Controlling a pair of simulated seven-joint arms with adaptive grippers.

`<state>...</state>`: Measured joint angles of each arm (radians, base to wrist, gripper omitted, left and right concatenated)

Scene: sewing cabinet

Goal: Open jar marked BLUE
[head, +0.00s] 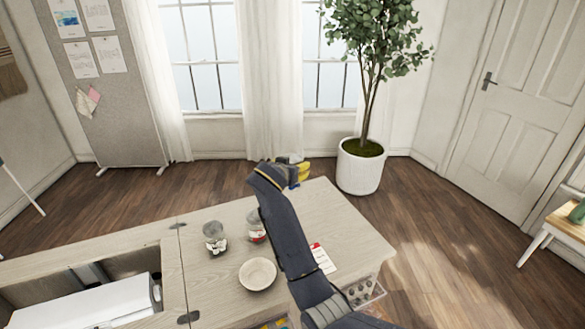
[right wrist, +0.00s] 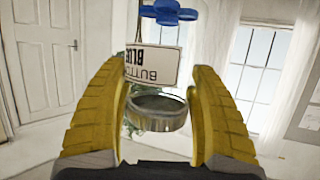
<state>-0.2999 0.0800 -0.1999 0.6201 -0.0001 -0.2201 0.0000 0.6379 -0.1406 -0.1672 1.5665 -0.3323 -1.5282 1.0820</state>
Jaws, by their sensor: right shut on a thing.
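The jar marked BLUE shows upside down in the right wrist view, with its white label (right wrist: 152,66) reading BUTTONS BLUE. Blue pieces (right wrist: 170,13) show at its far end. Its round metal lid (right wrist: 158,113) sits between the yellow fingers of my right gripper (right wrist: 158,95), which is shut on the jar at the lid end. I cannot tell whether the lid is seated or loose. In the head view my right gripper (head: 297,173) is over the table's far edge, and the arm partly hides the jar. My left gripper is not in view.
On the wooden table (head: 215,285) stand two other glass jars, one at left (head: 215,238) and one beside my right arm (head: 256,226). A pale bowl (head: 258,274) is nearer. A white card (head: 322,258) lies right of my arm. A potted tree (head: 360,168) stands beyond.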

